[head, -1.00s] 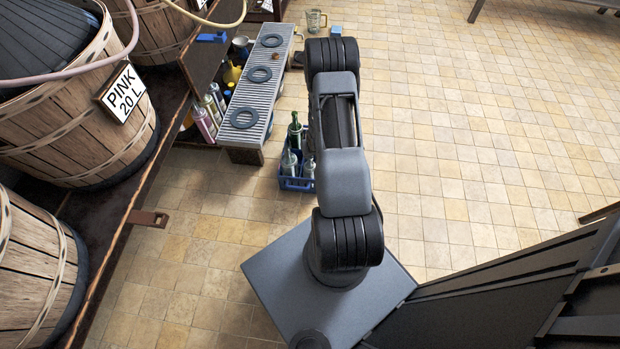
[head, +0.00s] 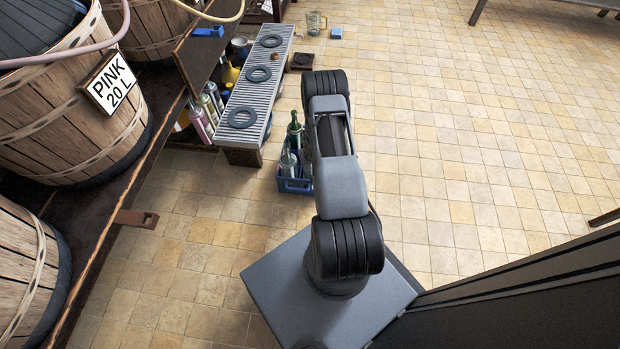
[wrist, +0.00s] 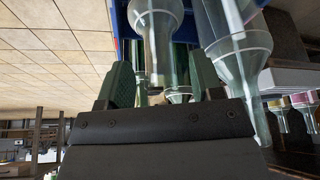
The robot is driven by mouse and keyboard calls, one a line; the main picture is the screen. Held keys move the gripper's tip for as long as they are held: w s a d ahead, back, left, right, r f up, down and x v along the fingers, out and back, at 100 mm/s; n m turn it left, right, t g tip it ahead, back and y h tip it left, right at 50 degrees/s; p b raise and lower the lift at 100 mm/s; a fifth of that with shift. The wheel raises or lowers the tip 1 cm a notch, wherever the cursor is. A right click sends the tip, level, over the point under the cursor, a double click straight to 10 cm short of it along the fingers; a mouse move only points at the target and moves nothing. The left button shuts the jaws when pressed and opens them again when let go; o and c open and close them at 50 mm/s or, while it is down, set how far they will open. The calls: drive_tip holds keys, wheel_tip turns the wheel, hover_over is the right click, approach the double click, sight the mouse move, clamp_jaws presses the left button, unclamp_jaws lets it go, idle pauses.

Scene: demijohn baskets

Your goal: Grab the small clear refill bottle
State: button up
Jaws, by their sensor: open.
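A blue crate (head: 294,186) of bottles stands on the floor, partly hidden by my arm. It holds a green bottle (head: 295,129) and a clear bottle (head: 289,160); the rest is covered. In the wrist view, which looks upside down, a clear bottle (wrist: 156,50) has its neck between the fingers of my gripper (wrist: 162,80). The gripper is open around it, and I cannot tell if either finger touches. A larger clear bottle (wrist: 240,50) is close on the right. I cannot tell for sure which one is the small refill bottle. The gripper is hidden in the head view.
A slatted bench (head: 258,92) with dark rings stands beyond the crate. Coloured bottles (head: 203,115) stand beside it, under the barrel rack (head: 140,219). A glass jug (head: 316,22) and a blue block (head: 335,33) are on the far floor.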

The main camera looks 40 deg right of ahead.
drive_tip(key=shift+w+f, duration=0.15)
drive_tip(key=shift+f, duration=0.25)
drive_tip(key=shift+c, duration=0.4)
clamp_jaws()
